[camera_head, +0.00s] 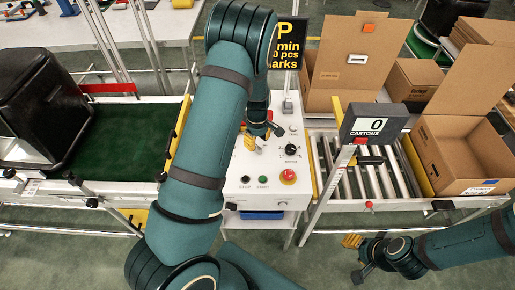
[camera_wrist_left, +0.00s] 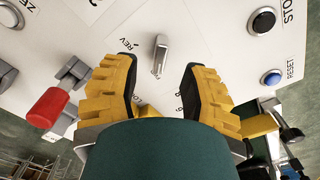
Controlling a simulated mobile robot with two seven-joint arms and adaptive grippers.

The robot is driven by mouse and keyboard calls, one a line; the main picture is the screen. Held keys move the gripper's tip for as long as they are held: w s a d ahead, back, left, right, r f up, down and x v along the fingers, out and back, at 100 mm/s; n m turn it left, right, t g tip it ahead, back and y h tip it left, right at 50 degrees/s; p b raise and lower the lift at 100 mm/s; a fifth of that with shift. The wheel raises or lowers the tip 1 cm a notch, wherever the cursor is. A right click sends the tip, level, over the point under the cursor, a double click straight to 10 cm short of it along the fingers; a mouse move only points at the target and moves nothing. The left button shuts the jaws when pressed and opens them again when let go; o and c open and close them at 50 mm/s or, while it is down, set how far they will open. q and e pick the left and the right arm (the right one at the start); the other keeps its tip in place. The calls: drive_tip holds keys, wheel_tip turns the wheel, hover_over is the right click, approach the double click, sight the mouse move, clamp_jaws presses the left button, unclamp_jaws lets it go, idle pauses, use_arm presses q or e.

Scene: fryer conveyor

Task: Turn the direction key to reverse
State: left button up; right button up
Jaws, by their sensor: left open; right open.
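The direction key is a small grey upright handle (camera_wrist_left: 160,52) on the white control panel (camera_head: 235,190), with a REV label to its left in the left wrist view. My left gripper (camera_head: 249,142) is over the upper part of the panel. In the left wrist view its yellow, black-padded fingers (camera_wrist_left: 160,80) are open, one on each side of the key, with gaps showing between pads and key. In the head view the key is hidden by my left arm and gripper. My right gripper (camera_head: 357,257) is open and empty at the lower right, away from the panel.
A red-handled lever (camera_wrist_left: 50,106), a black stop button (camera_wrist_left: 262,20) and a blue reset button (camera_wrist_left: 272,78) are close by. The panel also bears a red mushroom button (camera_head: 288,176) and a black knob (camera_head: 292,149). A roller conveyor (camera_head: 340,183) and cartons (camera_head: 465,150) stand right.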

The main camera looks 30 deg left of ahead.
sight(257, 146)
use_arm(q)
drive_tip(key=shift+f, duration=2.15)
clamp_jaws()
